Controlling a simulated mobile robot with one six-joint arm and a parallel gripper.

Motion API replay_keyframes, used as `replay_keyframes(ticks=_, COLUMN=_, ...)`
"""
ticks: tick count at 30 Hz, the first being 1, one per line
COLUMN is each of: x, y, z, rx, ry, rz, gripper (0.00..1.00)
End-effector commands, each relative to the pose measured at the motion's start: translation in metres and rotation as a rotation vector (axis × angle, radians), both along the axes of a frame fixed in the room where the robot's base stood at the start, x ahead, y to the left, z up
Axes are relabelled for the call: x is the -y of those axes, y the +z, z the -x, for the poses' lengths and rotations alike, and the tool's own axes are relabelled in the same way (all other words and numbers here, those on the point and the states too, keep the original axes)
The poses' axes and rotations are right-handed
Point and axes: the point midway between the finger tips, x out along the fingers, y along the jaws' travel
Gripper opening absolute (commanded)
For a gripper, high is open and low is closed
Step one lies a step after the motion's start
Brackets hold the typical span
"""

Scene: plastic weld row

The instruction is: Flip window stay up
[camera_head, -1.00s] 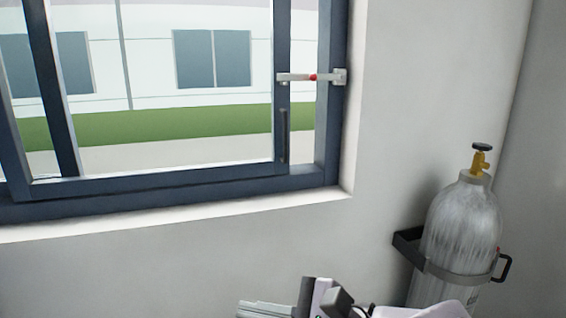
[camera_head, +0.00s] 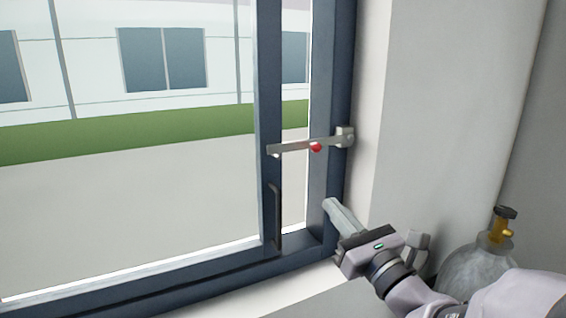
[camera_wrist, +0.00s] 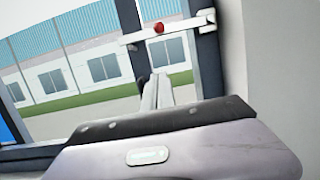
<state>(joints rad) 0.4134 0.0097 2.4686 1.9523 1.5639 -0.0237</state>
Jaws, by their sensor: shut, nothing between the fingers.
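The window stay (camera_head: 296,146) is a pale metal bar with a red knob (camera_head: 316,147). It lies nearly level from a bracket (camera_head: 345,137) on the right frame post across to the sash's upright (camera_head: 268,130). The stay also shows in the wrist view (camera_wrist: 178,28), above the fingers. My gripper (camera_head: 331,203) is below and slightly right of the red knob, apart from the stay. Its fingers are together and empty, pointing up and left toward the window. In the wrist view the closed fingertips (camera_wrist: 158,78) are below the knob.
A dark vertical handle (camera_head: 275,217) is on the sash, left of my gripper. The white sill (camera_head: 270,297) and wall reveal border the window. A gas cylinder (camera_head: 475,265) with a yellow valve (camera_head: 497,232) stands at the lower right, partly behind my arm.

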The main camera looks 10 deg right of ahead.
Motion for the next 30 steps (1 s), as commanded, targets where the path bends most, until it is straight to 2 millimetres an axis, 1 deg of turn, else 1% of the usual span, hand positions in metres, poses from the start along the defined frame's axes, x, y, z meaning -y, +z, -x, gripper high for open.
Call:
replay_keyframes(ticks=2, x=-0.002, y=0.003, z=-0.005, rx=0.001, ry=0.002, rz=0.000, gripper=0.00)
replay_keyframes(ticks=5, x=-0.008, y=0.008, z=-0.020, rx=0.000, ry=0.004, rz=0.001, gripper=0.00)
replay_keyframes(ticks=16, x=-0.032, y=0.027, z=-0.094, rx=-0.001, ry=0.004, rz=0.001, gripper=0.00)
replay_keyframes(ticks=18, x=-0.030, y=0.045, z=-0.092, rx=0.003, ry=0.001, rz=0.003, gripper=0.00)
replay_keyframes(ticks=21, x=-0.030, y=0.057, z=-0.091, rx=0.003, ry=0.001, rz=0.002, gripper=0.00)
replay_keyframes(ticks=25, x=-0.030, y=0.064, z=-0.091, rx=-0.001, ry=0.001, rz=0.001, gripper=0.00)
replay_keyframes(ticks=30, x=-0.030, y=0.065, z=-0.091, rx=-0.001, ry=0.002, rz=0.001, gripper=0.00)
